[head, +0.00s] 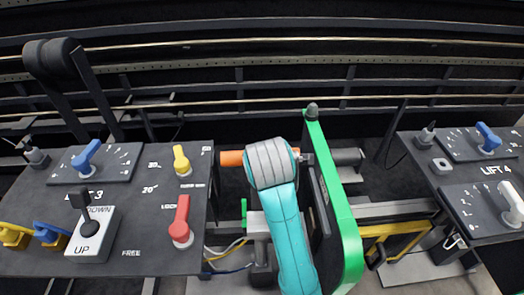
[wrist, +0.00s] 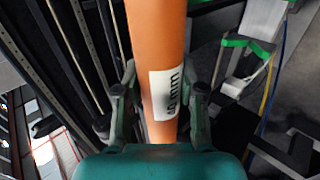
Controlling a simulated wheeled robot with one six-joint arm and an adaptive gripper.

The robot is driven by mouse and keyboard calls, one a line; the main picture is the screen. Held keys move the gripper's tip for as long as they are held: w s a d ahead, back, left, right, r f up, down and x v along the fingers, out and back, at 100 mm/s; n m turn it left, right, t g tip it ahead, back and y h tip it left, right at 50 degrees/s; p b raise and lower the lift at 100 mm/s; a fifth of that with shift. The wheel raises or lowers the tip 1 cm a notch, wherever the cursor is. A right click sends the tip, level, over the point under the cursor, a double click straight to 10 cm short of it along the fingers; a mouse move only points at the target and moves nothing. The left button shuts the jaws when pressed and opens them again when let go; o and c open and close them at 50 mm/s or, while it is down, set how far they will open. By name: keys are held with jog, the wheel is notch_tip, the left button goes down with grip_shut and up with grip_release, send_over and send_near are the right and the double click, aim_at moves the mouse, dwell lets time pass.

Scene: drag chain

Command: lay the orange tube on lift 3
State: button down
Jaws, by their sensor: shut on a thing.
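The orange tube (wrist: 158,40) runs lengthwise between the two fingers of my gripper (wrist: 160,105) in the wrist view. A white printed label is on its side. In the head view the orange tube (head: 231,158) shows only as a short stretch left of my wrist; my arm hides the rest and the gripper fingers. My gripper is shut on the tube, above the gap between two panels. The left control panel (head: 145,235) carries a partly hidden label ending in 3.
A tall green-edged plate (head: 338,205) stands just right of my arm, with a dark cylinder (head: 347,157) beside it. The right panel (head: 440,180) is marked LIFT 4. Dark horizontal rails (head: 240,75) cross behind. A yellow bracket (head: 395,235) sits low at right.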

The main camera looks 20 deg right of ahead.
jog(key=shift+f, duration=13.65)
jog(key=c, duration=0.6)
grip_release()
jog(key=v, duration=1.2)
